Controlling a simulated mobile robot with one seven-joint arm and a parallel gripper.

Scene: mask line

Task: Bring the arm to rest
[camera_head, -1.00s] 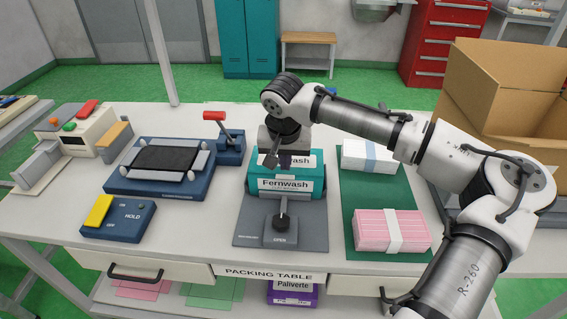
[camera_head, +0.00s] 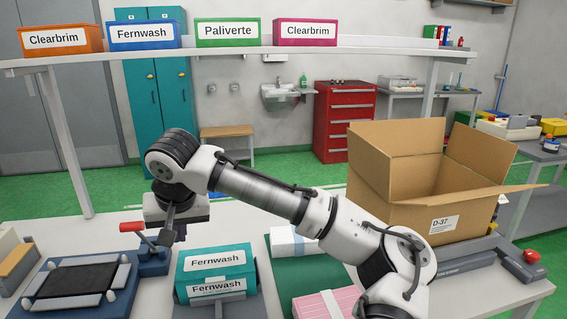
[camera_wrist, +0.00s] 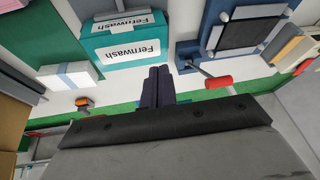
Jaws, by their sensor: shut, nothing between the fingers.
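My gripper (camera_head: 180,232) hangs in the air at the end of my arm, left of the teal Fernwash box in the head view. It is shut and empty. In the wrist view its dark fingers (camera_wrist: 158,85) lie together with nothing between them, and appear between the Fernwash box (camera_wrist: 120,42) and a red-handled lever (camera_wrist: 218,82). In the head view the Fernwash box (camera_head: 240,284) stands on a grey fixture on the packing table. My arm reaches leftwards across the table from the lower right. The picture does not show the exact height of the fingers.
The red lever handle (camera_head: 132,227) and dark blue cradle device (camera_head: 85,285) are at left. White packs (camera_head: 290,242) and pink packs (camera_head: 322,305) lie on a green mat. An open cardboard box (camera_head: 400,205) stands at right. A shelf (camera_head: 270,49) holding labelled bins runs above.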

